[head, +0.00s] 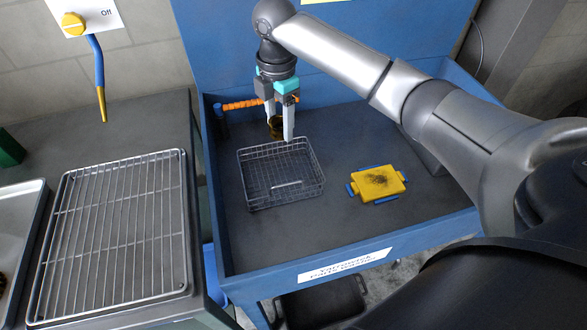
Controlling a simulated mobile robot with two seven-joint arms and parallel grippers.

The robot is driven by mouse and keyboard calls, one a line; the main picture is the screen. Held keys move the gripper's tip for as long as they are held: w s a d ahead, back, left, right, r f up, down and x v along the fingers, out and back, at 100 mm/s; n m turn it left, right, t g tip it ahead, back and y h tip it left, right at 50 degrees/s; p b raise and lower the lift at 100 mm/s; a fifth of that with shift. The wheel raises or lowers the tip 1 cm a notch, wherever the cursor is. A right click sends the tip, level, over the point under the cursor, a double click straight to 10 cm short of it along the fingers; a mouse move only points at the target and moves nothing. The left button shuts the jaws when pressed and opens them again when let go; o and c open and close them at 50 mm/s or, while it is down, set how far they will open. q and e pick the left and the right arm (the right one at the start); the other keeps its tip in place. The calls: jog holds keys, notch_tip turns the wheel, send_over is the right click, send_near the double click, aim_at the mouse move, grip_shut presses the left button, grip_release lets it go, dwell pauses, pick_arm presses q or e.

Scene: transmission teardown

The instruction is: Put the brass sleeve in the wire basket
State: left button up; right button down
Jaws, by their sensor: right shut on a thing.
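The wire basket (281,177) stands in the blue-walled wash station on its dark floor, left of the middle. My right gripper (280,130) points down over the back part of the basket. Its fingers are shut on the brass sleeve (276,126), a dark gold piece partly hidden by the fingers. The sleeve appears at or just above the height of the basket's back rim; I cannot tell whether it touches the wire. A light wire piece shows low in the basket. My left gripper is not in view.
A yellow brush block with blue handles (378,183) lies right of the basket. An orange jointed hose (243,104) is behind it. A wire rack tray (115,225) fills the left bench. Blue walls (350,262) surround the station.

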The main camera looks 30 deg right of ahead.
notch_tip(320, 180, down, 15)
jog(key=b, duration=0.3)
jog(key=shift+a+f+b, duration=0.1)
jog(key=shift+b, duration=0.3)
notch_tip(320, 180, down, 4)
jog(key=shift+r+b, duration=0.25)
jog(key=shift+b, duration=0.35)
jog(key=shift+f, duration=0.35)
jog(key=shift+c, duration=2.3)
grip_release()
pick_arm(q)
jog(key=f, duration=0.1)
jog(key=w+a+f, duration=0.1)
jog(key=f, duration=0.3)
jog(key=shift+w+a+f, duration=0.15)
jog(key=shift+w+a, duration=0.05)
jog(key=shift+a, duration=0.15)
